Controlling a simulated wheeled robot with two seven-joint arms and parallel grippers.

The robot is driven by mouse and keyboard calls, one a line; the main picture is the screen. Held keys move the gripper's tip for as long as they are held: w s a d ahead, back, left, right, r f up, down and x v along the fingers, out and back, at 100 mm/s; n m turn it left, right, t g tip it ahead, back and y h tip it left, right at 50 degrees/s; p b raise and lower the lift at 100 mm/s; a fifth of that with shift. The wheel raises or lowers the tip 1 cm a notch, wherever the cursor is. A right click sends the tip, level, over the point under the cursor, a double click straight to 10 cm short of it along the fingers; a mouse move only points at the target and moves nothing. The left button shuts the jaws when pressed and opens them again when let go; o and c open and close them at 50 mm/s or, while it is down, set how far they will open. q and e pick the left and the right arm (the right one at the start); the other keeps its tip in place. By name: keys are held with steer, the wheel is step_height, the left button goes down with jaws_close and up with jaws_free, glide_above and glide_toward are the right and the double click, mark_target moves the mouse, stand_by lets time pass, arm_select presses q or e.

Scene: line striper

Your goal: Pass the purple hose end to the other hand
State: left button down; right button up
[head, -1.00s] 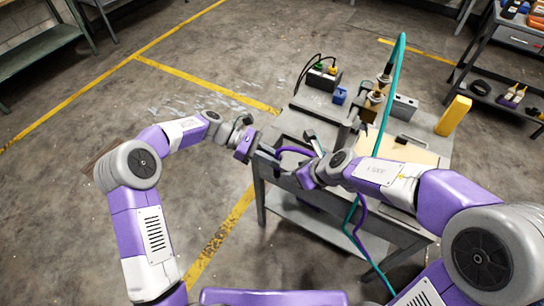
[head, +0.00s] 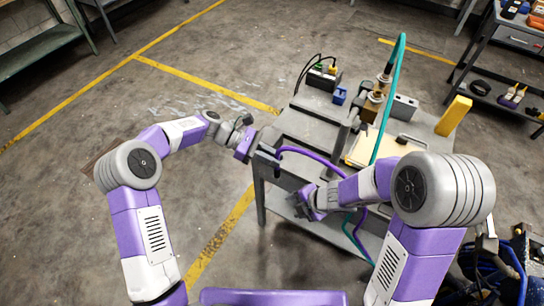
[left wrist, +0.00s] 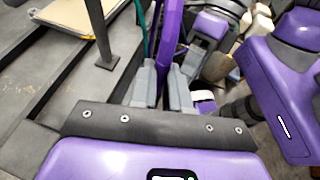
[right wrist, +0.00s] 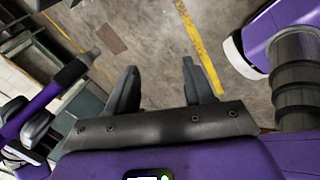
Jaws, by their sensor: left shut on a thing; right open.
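The purple hose (head: 312,156) arches from my left gripper (head: 268,151) along the near side of the cart and passes behind my right arm. My left gripper is shut on the hose near its end; in the left wrist view the hose (left wrist: 170,40) runs up from between the fingers. In the right wrist view the purple hose end (right wrist: 40,105) shows at the left, with a black collar (right wrist: 70,70) and a grey tip pointing up and right. My right gripper (head: 306,204) is open and empty, below and apart from the hose; its fingers (right wrist: 160,90) have only floor between them.
The grey cart (head: 300,125) carries brass fittings (head: 370,105), a pale board (head: 385,148), a blue block (head: 339,95) and a yellow block (head: 453,116). A teal hose (head: 388,90) rises over it. Open floor (head: 215,70) lies left of the cart.

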steer(key=s+d+f+m+g, duration=0.1)
steer(key=s+f+m, duration=0.3)
steer(key=m, duration=0.5)
steer(key=s+d+f+m+g, duration=0.1)
steer(key=s+f+m, duration=0.3)
steer(key=f+m, duration=0.3)
steer(key=s+d+f+m+h, duration=0.1)
steer(key=s+f+m, duration=0.3)
steer(key=m, duration=0.8)
steer(key=shift+s+f+g, duration=0.4)
steer(key=shift+f, duration=0.75)
steer(key=shift+d, duration=0.1)
